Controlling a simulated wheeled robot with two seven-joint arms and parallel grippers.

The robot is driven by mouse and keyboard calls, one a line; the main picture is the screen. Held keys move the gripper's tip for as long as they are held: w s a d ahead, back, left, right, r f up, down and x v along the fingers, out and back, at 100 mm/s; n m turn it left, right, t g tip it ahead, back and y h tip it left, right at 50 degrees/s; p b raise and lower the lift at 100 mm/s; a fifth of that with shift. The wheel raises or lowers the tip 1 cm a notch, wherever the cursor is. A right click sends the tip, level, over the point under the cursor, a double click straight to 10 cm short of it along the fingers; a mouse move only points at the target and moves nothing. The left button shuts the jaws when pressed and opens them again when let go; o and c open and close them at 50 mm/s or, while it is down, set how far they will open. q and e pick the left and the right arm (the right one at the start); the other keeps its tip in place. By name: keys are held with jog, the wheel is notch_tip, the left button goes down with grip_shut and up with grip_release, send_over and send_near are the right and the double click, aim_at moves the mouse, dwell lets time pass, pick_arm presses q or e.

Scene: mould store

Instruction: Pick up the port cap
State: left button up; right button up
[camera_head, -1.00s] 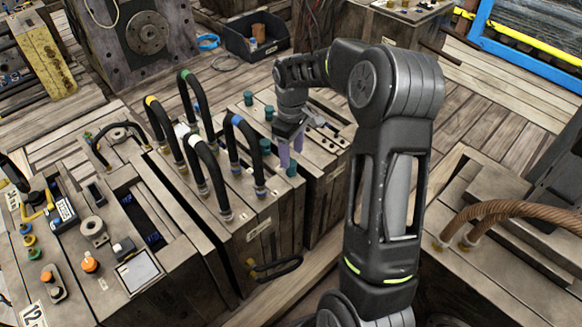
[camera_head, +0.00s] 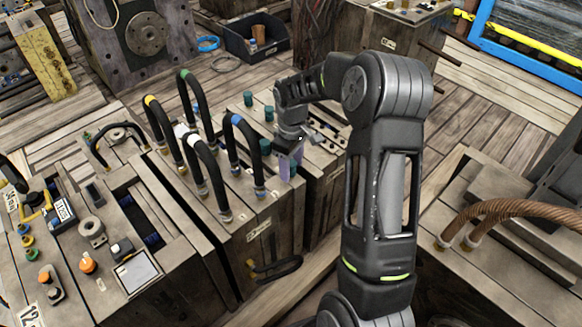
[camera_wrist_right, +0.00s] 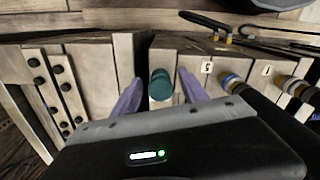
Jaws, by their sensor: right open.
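Several teal port caps stand on the wooden mould block (camera_head: 262,205) in the head view, among them a far one (camera_head: 248,98), one behind the gripper (camera_head: 269,113) and one left of it (camera_head: 265,146). My right gripper (camera_head: 289,168) points down at the block's front right, its lilac fingers apart. In the right wrist view a teal port cap (camera_wrist_right: 160,84) stands upright between the open fingers of the right gripper (camera_wrist_right: 158,88), with visible gaps on both sides. In the head view the fingers largely hide this cap. My left gripper is not in view.
Black hoses with coloured collars (camera_head: 207,170) arch up just left of the gripper. Another block with knobs and a slot (camera_head: 140,270) stands at the left. A dark bin (camera_head: 257,42) lies at the back. Brown hoses (camera_head: 510,210) are at the right.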

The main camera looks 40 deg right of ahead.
grip_shut()
dwell(0.6)
